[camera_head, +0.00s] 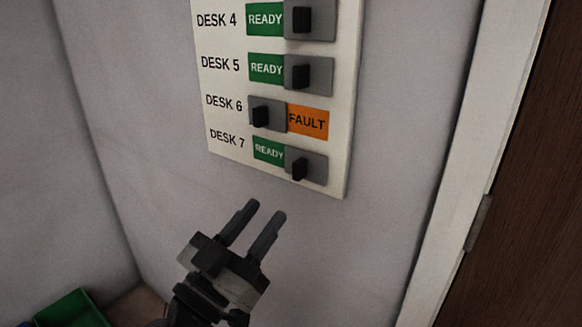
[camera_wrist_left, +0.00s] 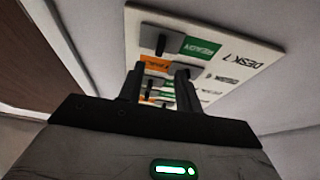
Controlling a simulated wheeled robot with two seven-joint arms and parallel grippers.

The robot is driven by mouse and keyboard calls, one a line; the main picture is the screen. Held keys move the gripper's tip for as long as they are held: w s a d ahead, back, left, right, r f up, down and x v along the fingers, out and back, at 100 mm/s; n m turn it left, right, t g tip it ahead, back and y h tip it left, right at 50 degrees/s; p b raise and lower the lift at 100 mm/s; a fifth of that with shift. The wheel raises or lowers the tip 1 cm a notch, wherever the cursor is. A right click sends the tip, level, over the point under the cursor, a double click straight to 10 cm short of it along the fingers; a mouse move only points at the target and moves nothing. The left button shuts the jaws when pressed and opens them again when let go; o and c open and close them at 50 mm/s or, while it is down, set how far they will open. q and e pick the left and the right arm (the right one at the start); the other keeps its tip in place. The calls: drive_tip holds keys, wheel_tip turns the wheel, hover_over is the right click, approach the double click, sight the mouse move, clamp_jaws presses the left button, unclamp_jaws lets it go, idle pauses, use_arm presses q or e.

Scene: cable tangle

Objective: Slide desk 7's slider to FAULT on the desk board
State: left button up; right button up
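The white desk board (camera_head: 225,150) hangs on the wall in the head view. Its lowest row, DESK 7, has a grey slider plate (camera_head: 318,168) with a black knob (camera_head: 299,168); the plate sits to the right and green READY shows at its left. My left gripper (camera_head: 267,210) is below the DESK 7 row, fingers pointing up toward it, open with a gap and nothing between them. In the left wrist view the board (camera_wrist_left: 268,48) appears upside down beyond the fingers (camera_wrist_left: 158,72), with the DESK 7 knob (camera_wrist_left: 161,45) visible. My right gripper is not in view.
Above, the DESK 6 slider (camera_head: 262,115) sits left, showing orange FAULT; DESK 5 (camera_head: 302,76) and DESK 4 (camera_head: 301,19) show READY. A door frame (camera_head: 460,165) and brown door stand at the right. A green bin (camera_head: 72,309) is at the lower left. Wall below the board is clear.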

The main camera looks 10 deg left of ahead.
sight(295, 174)
use_arm(q)
drive_tip(key=p+x, duration=0.2)
drive_tip(key=x, duration=0.6)
drive_tip(key=shift+w+d+r, duration=0.1)
drive_tip(key=shift+w+d, duration=0.1)
drive_tip(key=shift+w, duration=0.15)
clamp_jaws()
